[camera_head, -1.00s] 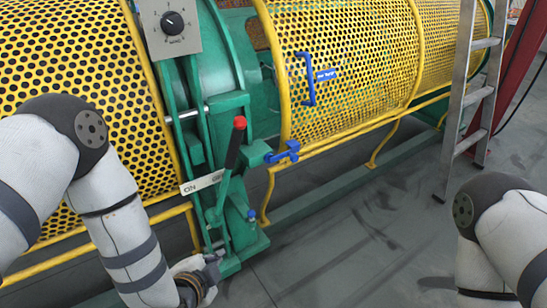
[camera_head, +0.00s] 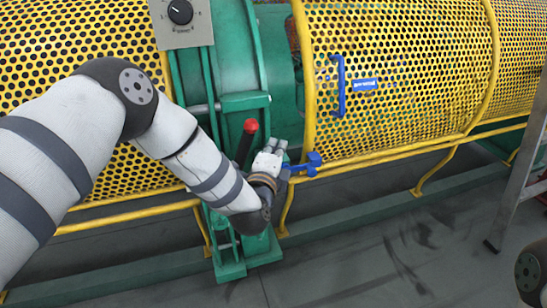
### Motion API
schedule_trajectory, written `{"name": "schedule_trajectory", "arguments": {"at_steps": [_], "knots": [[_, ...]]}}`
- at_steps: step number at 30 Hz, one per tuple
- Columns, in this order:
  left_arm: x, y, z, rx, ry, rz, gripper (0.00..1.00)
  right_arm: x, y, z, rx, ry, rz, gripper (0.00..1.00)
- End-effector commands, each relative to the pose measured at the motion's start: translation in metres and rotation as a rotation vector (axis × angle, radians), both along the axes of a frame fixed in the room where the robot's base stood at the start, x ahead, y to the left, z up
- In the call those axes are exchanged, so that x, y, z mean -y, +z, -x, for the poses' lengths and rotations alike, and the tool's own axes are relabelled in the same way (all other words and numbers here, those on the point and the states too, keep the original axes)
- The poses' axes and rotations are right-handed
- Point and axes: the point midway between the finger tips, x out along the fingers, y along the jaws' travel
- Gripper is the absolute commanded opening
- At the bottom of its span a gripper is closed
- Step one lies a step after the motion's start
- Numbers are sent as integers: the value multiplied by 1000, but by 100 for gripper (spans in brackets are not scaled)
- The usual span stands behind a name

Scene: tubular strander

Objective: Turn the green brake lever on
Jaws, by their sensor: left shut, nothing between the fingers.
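The brake lever shows as a dark handle with a red knob (camera_head: 251,126), standing up from the green machine frame (camera_head: 239,103). My left gripper (camera_head: 279,147) is shut and empty, just right of the handle and slightly below the knob. Whether it touches the handle cannot be told. My left wrist and forearm hide the lower part of the lever and the ON/OFF label plate. My right gripper is out of view; only a bit of my right arm shows at the lower right edge.
Yellow perforated guards (camera_head: 396,80) flank the green frame. A blue latch (camera_head: 307,164) sits close right of my left gripper, and a blue handle (camera_head: 341,86) is on the guard. A grey dial box (camera_head: 181,20) is above. A ladder (camera_head: 520,175) stands right; open floor (camera_head: 390,255) lies in front.

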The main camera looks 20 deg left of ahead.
Motion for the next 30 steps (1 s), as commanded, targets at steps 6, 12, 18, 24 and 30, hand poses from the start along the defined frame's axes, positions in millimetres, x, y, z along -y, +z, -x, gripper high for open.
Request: {"name": "schedule_trajectory", "arguments": {"at_steps": [6,12,18,24,30], "knots": [[-14,-2,-32,-5,4,0,0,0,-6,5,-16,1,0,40],[-35,5,-22,1,1,1,0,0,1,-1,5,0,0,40],[-39,3,-19,-1,-1,0,0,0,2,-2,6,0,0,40],[-39,3,-19,-2,-2,0,0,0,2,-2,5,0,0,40],[-39,6,-24,9,-3,12,0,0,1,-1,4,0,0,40]]}}
